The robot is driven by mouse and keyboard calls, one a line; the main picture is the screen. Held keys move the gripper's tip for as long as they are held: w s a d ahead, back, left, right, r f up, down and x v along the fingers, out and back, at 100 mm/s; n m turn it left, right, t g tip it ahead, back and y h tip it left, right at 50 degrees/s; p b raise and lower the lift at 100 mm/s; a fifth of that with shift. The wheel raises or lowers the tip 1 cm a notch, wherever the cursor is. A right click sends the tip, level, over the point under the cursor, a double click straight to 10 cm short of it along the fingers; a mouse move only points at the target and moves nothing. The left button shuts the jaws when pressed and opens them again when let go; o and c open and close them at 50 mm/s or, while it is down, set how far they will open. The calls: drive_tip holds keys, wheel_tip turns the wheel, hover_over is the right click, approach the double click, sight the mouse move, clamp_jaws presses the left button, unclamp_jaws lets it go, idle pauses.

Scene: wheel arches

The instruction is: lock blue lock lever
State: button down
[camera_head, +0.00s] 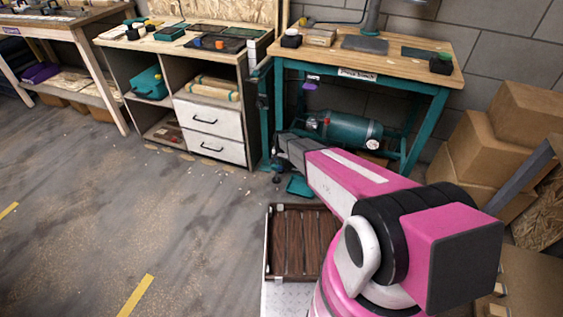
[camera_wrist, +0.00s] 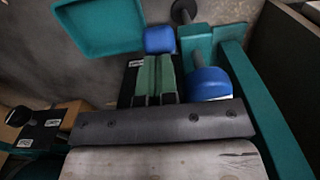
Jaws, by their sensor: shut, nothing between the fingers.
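My gripper (camera_head: 288,146) reaches away from me to the teal bench's left front leg in the head view. In the wrist view my gripper (camera_wrist: 157,62) shows as narrow green fingers, shut and empty. A blue rounded piece (camera_wrist: 160,40) appears just beyond the fingertips, and a larger blue piece (camera_wrist: 209,83) lies to their right, beside teal metal parts. I cannot tell which blue piece is the lock lever, or whether the fingers touch either one. In the head view a small dark blue piece (camera_head: 277,167) shows below my gripper.
A teal tray (camera_wrist: 98,25) lies beyond the fingers; it also shows on the floor in the head view (camera_head: 300,187). The teal workbench (camera_head: 292,115) stands behind, with a teal tank (camera_head: 345,130) beneath it. Cardboard boxes (camera_head: 480,145) crowd the right.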

drive_tip(key=shift+s+a+f+t, duration=0.1)
drive_tip(key=shift+s+f+t, duration=0.05)
drive_tip(key=shift+s+t, duration=0.25)
drive_tip(key=shift+s+a+f+t+h, duration=0.25)
drive_tip(key=shift+s+f+t+h, duration=0.2)
drive_tip(key=shift+s+t, duration=0.4)
wheel_tip(320, 180, down, 5)
drive_tip(key=s+a+t+h, duration=0.1)
drive_tip(key=s+t, duration=0.2)
idle(0.4)
drive_tip(key=shift+w+a+f, duration=0.1)
drive_tip(key=shift+w, duration=0.05)
drive_tip(key=shift+w+d+r, duration=0.25)
drive_tip(key=shift+w, duration=0.35)
